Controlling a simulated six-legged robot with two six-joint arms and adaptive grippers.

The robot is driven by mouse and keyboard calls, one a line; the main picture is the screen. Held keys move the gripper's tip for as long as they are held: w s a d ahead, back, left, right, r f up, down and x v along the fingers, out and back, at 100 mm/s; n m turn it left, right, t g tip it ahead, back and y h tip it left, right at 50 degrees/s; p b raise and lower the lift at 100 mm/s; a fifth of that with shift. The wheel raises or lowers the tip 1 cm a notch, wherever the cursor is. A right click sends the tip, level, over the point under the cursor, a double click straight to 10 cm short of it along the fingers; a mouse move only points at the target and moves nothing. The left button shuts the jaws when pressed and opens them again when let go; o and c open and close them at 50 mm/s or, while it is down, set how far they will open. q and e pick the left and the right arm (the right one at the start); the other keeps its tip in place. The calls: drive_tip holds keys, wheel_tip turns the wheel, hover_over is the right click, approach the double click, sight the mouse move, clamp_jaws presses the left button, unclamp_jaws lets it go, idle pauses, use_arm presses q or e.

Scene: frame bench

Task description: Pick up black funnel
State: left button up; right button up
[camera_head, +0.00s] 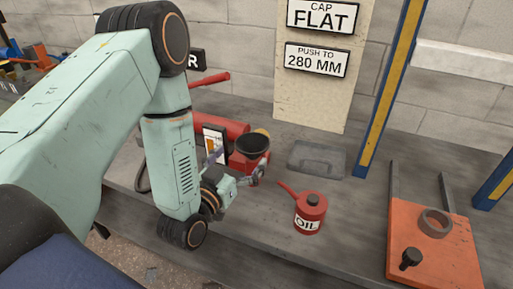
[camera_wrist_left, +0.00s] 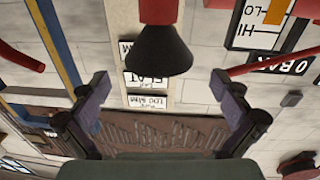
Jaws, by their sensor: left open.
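The black funnel (camera_head: 253,146) sits wide end up on top of a red container (camera_head: 250,164) on the bench. In the left wrist view, which looks upside down, the funnel (camera_wrist_left: 162,52) shows as a dark cone whose narrow end meets a red cylinder (camera_wrist_left: 160,10). My left gripper (camera_head: 234,168) is open and empty, close to the funnel on its near left side. In the left wrist view its two fingers (camera_wrist_left: 160,82) are spread wide, with the funnel seen ahead between them. Contact with the funnel is not visible. My right gripper is not in view.
A red oil can (camera_head: 310,214) with a spout stands to the right of the funnel. A grey flat case (camera_head: 317,158) lies behind. An orange board (camera_head: 433,245) with a ring and a black knob is at the right. A framed card (camera_head: 214,140) stands left of the funnel.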

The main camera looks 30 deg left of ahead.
sight(259, 135)
use_arm(q)
drive_tip(key=shift+w+a, duration=0.2)
drive_tip(key=shift+w, duration=0.55)
drive_tip(key=w, duration=0.3)
drive_tip(key=w+b, duration=0.1)
drive_tip(key=shift+w+d, duration=0.35)
drive_tip(key=shift+d, duration=0.05)
drive_tip(key=shift+w+a, duration=0.1)
drive_tip(key=shift+a, duration=0.05)
drive_tip(key=c, duration=1.1)
